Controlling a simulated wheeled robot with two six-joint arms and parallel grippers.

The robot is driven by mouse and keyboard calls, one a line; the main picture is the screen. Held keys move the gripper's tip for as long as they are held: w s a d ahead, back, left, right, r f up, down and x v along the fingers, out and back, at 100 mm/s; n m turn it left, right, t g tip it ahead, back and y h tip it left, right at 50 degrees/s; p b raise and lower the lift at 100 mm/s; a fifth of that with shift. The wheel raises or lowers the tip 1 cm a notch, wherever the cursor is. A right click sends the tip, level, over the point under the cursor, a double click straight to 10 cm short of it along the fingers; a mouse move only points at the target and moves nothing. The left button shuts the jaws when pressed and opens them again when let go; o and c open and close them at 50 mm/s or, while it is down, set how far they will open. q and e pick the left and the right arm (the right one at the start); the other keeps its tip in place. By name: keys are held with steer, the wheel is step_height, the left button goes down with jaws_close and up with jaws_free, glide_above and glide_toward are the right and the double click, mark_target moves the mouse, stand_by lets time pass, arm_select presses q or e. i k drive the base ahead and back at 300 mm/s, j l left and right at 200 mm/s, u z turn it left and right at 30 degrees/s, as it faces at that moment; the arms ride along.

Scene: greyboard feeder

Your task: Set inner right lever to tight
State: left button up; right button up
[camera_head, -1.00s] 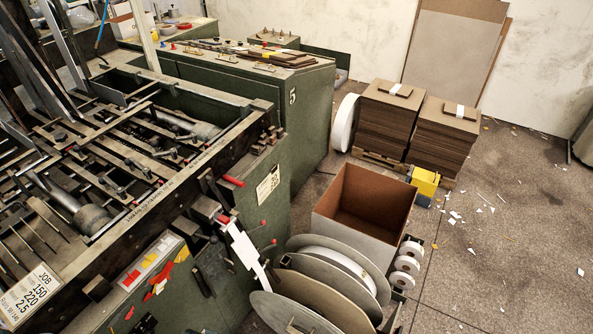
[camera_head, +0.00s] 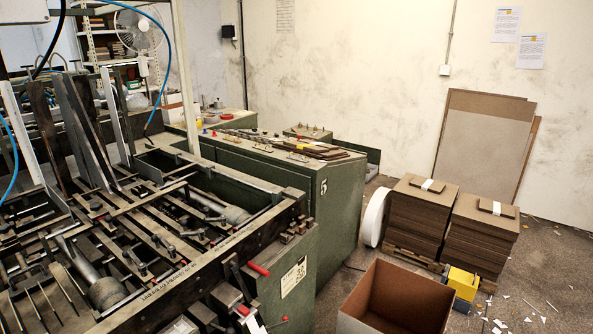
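The green feeder machine (camera_head: 283,286) fills the left and lower left of the view. Its open top bed holds dark cross bars, rails and cylinders (camera_head: 222,210) with several small clamps and levers (camera_head: 184,232) among them. A red-handled lever (camera_head: 258,268) sticks out at the near right corner of the bed. Another red grip (camera_head: 242,311) shows below it, near the bottom edge. I cannot tell which lever is the inner right one, nor read any lever's setting. Neither of my grippers is in view.
A green cabinet marked 5 (camera_head: 337,210) stands behind the feeder. An open cardboard box (camera_head: 397,297), stacks of greyboard (camera_head: 418,216) and a yellow box (camera_head: 463,283) stand on the floor to the right. Boards (camera_head: 484,140) lean on the wall. Floor at far right has paper scraps.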

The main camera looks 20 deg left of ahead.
mark_target(200, 232)
steer(key=u, duration=1.6)
